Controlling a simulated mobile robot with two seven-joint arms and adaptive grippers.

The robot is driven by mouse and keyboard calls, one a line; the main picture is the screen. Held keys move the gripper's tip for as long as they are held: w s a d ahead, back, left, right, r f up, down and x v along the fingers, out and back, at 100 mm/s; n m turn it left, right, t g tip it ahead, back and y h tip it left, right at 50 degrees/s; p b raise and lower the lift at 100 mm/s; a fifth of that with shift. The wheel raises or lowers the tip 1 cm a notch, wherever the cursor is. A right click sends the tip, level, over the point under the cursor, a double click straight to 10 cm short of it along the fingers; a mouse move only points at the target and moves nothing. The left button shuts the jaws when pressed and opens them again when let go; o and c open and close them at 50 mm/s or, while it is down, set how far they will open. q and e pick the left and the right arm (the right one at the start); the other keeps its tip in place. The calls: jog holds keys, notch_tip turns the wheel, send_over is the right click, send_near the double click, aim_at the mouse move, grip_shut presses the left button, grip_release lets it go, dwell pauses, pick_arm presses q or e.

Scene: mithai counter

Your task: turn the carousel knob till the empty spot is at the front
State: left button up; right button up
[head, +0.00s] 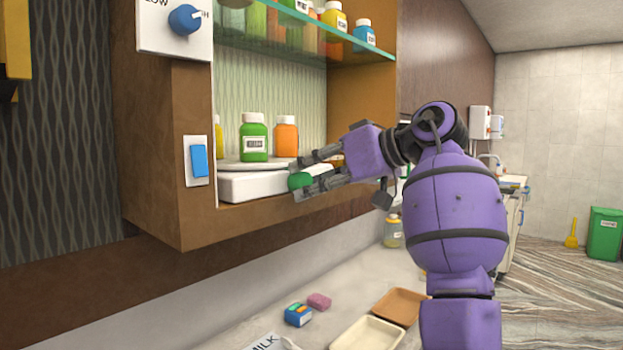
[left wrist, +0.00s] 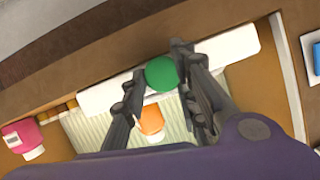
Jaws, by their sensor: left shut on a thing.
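The carousel has a white base (head: 250,185) inside a brown wall cabinet, with a flat pale turntable (head: 238,165) on top. A round green knob (head: 299,181) sits at the base's front; it also shows in the left wrist view (left wrist: 161,73). My left gripper (head: 297,179) is shut on the knob, one finger on each side. A green bottle (head: 254,138) and an orange bottle (head: 286,137) stand upright above the turntable, and a yellow one (head: 219,133) is partly cut off by the cabinet wall. My gripper hides the turntable's right part; I cannot tell where the empty spot is.
A glass shelf (head: 300,46) with several bottles hangs above. A blue rocker switch (head: 199,159) and a blue dial (head: 185,19) are on the cabinet's front. Below, the counter holds trays (head: 368,334), a blue box (head: 298,314) and a pink block (head: 319,301).

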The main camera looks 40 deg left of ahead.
pick_arm(q)
jog(key=shift+w, duration=0.1)
jog(key=shift+r+n+t+p, duration=0.1)
jog(key=shift+n+t+p, duration=0.2)
jog(key=shift+n+t, duration=0.3)
jog(key=shift+s+r+n+t, duration=0.1)
jog(key=shift+s+n+t, duration=0.1)
jog(key=shift+n+t, duration=0.8)
jog(key=n, duration=0.1)
jog(key=n+t, duration=0.1)
jog(key=n, duration=0.1)
jog(key=shift+s+r+t, duration=0.15)
jog(key=shift+s+t, duration=0.05)
jog(key=shift+t, duration=0.1)
jog(key=shift+d+r+n+t, duration=0.15)
jog(key=shift+n+t, duration=0.25)
jog(key=shift+n, duration=0.2)
jog(key=o, duration=0.8)
jog(key=shift+o, duration=0.9)
jog(key=shift+w, duration=0.15)
